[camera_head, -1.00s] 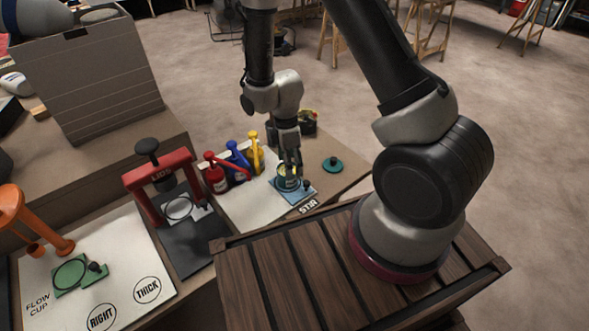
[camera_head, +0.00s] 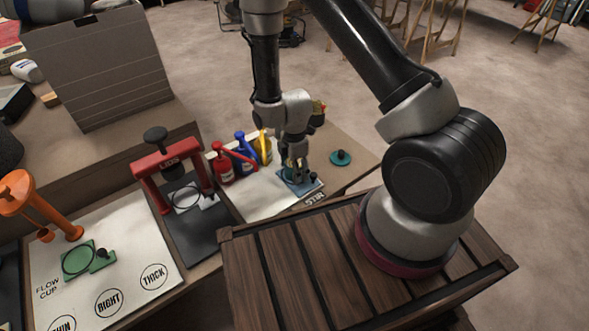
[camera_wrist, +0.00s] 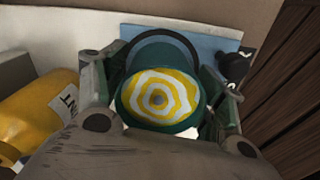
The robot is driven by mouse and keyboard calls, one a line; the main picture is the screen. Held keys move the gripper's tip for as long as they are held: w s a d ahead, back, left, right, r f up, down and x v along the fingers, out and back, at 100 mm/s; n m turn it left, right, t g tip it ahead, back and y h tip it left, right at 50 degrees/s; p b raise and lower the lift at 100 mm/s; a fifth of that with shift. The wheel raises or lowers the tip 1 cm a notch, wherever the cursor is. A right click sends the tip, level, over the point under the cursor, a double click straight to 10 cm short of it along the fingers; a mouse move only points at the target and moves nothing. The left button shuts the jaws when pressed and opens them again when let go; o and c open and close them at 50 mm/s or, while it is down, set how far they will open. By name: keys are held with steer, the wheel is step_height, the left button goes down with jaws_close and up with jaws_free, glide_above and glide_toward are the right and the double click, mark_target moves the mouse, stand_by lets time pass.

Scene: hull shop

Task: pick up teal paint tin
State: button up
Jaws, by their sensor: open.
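The teal paint tin (camera_wrist: 158,99) stands open in the wrist view, with ringed yellow and white paint inside and a dark teal rim. It is on the blue plate marked "STIR" or similar (camera_head: 311,188), whose lettering is hard to read. My gripper (camera_wrist: 160,92) is open, with one finger on each side of the tin. I cannot tell whether the fingers touch it. In the head view my gripper (camera_head: 295,168) points down over the plate and hides most of the tin.
Red (camera_head: 222,164), blue (camera_head: 241,153) and yellow (camera_head: 264,150) bottles stand just left of my gripper. A teal lid (camera_head: 340,158) lies to the right. A red press (camera_head: 168,170) and an orange flow-cup stand (camera_head: 35,201) are further left. A slatted wooden top (camera_head: 330,270) is in front.

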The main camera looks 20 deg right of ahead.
steer(key=c, duration=1)
steer(key=shift+o, duration=0.2)
steer(key=shift+r, duration=0.1)
